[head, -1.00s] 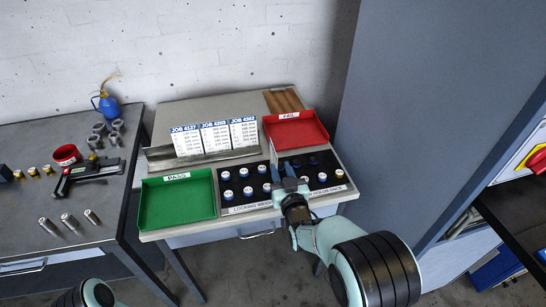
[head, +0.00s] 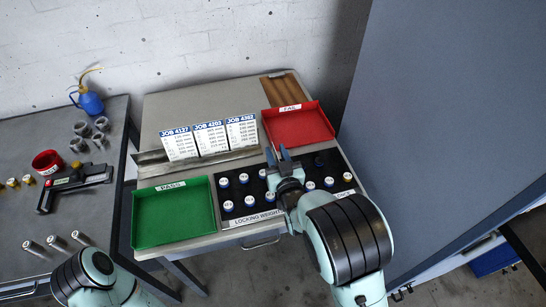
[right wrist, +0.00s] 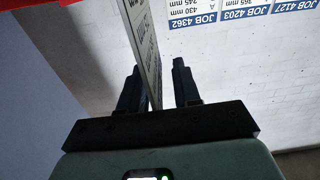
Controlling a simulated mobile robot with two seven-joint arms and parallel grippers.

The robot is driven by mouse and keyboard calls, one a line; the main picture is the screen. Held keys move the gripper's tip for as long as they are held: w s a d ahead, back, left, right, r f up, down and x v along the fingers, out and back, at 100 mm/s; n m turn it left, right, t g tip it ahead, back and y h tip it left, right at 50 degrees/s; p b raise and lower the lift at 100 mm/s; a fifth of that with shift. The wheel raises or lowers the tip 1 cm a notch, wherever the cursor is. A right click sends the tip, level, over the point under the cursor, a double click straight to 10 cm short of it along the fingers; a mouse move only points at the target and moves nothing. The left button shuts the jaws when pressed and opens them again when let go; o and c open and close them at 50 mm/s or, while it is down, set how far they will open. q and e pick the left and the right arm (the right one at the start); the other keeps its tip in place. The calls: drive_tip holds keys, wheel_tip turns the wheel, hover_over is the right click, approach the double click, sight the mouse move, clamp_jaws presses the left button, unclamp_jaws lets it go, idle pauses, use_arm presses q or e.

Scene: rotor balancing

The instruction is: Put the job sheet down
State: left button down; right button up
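My right gripper (head: 278,155) is above the back edge of the black weight tray, near the front left corner of the red FAIL tray. In the right wrist view a thin job sheet (right wrist: 143,40) stands nearly edge-on between the fingers (right wrist: 158,88) and reaches out beyond their tips. Three job sheets, JOB 4127 (head: 179,144), JOB 4203 (head: 211,138) and JOB 4362 (head: 242,133), stand in a row in the metal holder (head: 150,169). My left gripper is out of view.
The green PASS tray (head: 172,215) is at the front left, the red FAIL tray (head: 300,126) at the back right. Several weights stand in the black tray (head: 232,193). A tall grey cabinet (head: 450,110) rises on the right. The tabletop (head: 205,105) behind the holder is bare.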

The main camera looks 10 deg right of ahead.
drive_tip(key=shift+s, duration=0.15)
drive_tip(key=shift+r, duration=0.1)
clamp_jaws()
